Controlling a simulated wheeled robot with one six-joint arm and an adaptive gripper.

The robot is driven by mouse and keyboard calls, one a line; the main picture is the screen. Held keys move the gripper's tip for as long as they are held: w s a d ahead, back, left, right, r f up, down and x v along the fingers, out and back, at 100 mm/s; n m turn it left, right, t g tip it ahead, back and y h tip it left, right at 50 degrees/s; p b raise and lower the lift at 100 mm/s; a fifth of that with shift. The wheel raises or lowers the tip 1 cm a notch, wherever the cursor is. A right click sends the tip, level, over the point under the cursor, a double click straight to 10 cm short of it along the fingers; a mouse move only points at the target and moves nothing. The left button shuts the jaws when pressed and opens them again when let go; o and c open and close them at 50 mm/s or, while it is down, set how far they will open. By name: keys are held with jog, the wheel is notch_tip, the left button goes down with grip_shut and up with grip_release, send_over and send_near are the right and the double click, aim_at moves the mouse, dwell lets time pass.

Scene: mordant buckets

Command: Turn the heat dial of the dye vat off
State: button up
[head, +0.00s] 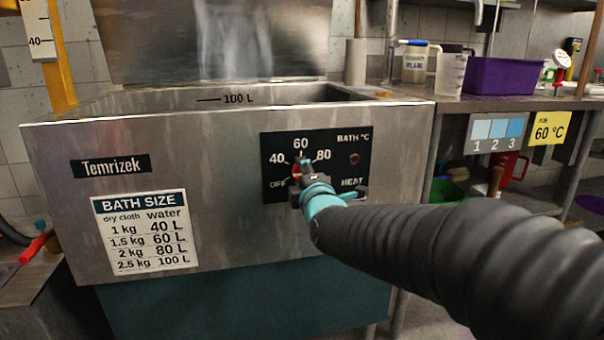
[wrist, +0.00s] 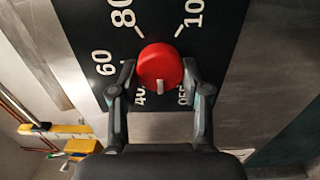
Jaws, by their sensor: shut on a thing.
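The dye vat (head: 230,195) is a steel tub labelled Temrizek, with a black heat panel (head: 342,181) on its front. The panel's heat dial is a round red knob (wrist: 160,65), mostly hidden by my gripper in the head view, where a bit of red shows (head: 297,171). In the wrist view its white mark points down, between the 40 and OFF labels. My gripper (head: 305,172) is at the panel. In the wrist view its fingers (wrist: 158,74) are shut on the knob, one on each side.
A bath size chart (head: 146,231) is on the vat's front at left. A dark indicator (head: 355,158) sits on the panel's right. A shelf (head: 510,101) to the right holds jugs and a purple bin (head: 508,77). A yellow 60 °C note (head: 549,128) hangs from its edge.

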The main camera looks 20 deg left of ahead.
jog(key=n, duration=0.5)
jog(key=shift+f+n+p, duration=0.1)
jog(key=shift+n+p, duration=0.25)
jog(key=shift+n, duration=0.05)
dwell(0.4)
jog(key=o, duration=1.1)
jog(key=v, duration=1.2)
jog(key=shift+s+a, duration=0.1)
